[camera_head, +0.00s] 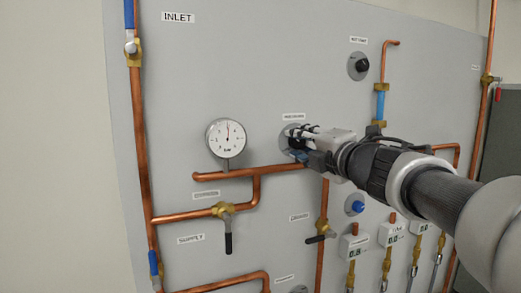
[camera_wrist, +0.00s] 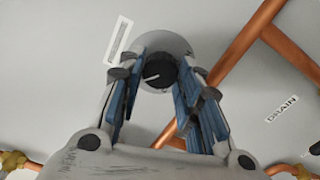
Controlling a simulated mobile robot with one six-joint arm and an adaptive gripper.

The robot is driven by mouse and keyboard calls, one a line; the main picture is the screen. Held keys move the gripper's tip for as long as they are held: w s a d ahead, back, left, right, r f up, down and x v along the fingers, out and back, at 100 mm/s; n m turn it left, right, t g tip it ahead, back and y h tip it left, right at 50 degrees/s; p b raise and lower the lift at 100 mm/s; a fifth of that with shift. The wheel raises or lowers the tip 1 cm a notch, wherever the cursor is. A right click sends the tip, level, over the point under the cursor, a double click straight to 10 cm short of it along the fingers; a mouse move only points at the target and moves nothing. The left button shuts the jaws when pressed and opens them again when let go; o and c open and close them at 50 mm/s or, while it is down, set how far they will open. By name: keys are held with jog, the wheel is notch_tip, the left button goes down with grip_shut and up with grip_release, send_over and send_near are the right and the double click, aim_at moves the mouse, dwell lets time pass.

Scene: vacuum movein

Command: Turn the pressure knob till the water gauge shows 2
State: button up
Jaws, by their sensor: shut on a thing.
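The pressure knob (camera_wrist: 158,71) is black with a white pointer mark, on a round pale base on the grey panel. My gripper (camera_wrist: 160,78) has its blue-padded fingers on both sides of it and is shut on it. In the head view my gripper (camera_head: 294,140) reaches the panel from the right and mostly hides the knob, below a small label. The round white water gauge (camera_head: 226,138) is left of my gripper. Its needle points about straight up; its numbers are too small to read.
Copper pipes (camera_head: 255,187) run below the gauge and knob. A black-handled valve (camera_head: 228,240) hangs below left. The DRAIN label (camera_wrist: 282,108) and another pipe (camera_wrist: 240,50) lie to the right in the wrist view. A blue knob (camera_head: 357,207) sits below my arm.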

jog(key=shift+f+n+b, duration=0.1)
jog(key=shift+n+b, duration=0.6)
jog(key=shift+n, duration=1)
jog(key=o, duration=1.1)
jog(key=shift+c, duration=0.2)
jog(key=v, duration=0.7)
jog(key=shift+s, duration=0.25)
